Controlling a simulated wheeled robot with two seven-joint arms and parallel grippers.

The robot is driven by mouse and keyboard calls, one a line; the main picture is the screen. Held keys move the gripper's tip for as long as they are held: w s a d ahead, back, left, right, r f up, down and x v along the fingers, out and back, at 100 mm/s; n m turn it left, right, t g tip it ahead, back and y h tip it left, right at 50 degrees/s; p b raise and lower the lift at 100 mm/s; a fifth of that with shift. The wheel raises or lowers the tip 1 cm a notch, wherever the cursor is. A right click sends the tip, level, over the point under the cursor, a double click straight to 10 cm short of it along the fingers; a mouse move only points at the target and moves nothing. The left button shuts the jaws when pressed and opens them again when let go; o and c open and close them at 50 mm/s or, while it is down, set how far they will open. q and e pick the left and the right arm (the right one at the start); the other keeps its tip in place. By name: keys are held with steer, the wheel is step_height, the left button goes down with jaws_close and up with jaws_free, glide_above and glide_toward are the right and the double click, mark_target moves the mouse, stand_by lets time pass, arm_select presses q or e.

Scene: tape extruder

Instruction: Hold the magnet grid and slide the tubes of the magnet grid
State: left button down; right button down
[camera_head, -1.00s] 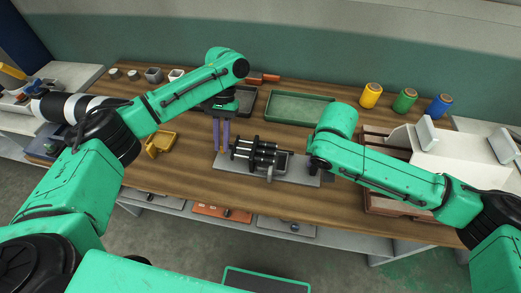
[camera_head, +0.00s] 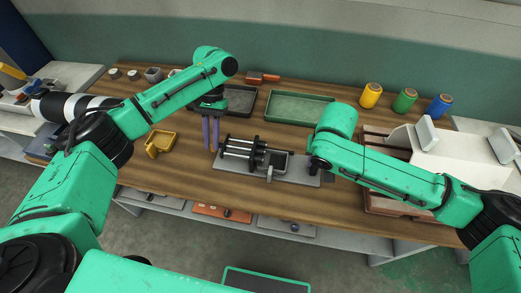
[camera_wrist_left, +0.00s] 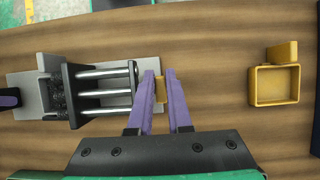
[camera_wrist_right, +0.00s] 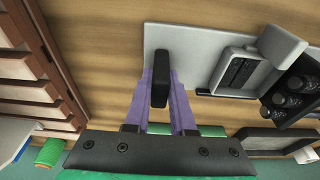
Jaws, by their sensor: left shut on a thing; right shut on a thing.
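The magnet grid (camera_head: 240,148) has black end plates and silver tubes and lies on a grey base plate (camera_head: 295,176). In the left wrist view its tubes (camera_wrist_left: 103,93) extend between a wide black plate and a smaller end plate (camera_wrist_left: 134,80). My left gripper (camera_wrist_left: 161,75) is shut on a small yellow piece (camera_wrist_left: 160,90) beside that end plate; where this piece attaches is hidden. In the head view this gripper (camera_head: 211,148) is just left of the grid. My right gripper (camera_wrist_right: 160,75) is shut on a black upright block (camera_wrist_right: 161,82) at the base plate's right end; my arm hides its fingers in the head view.
A yellow open box (camera_head: 160,142) stands left of the grid. A green tray (camera_head: 298,108) and a dark tray (camera_head: 240,99) lie behind it. Several spools (camera_head: 404,101) and a white machine (camera_head: 450,150) stand right. The wooden tabletop in front is clear.

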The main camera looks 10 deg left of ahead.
arm_select(q)
steer(key=shift+a, duration=1)
arm_select(e)
steer(key=shift+d, duration=0.1)
arm_select(q)
steer(key=c, duration=0.8)
jaws_free()
steer(key=shift+o, duration=0.2)
steer(key=v, duration=0.8)
steer(key=o, duration=0.6)
steer(key=shift+c, duration=0.2)
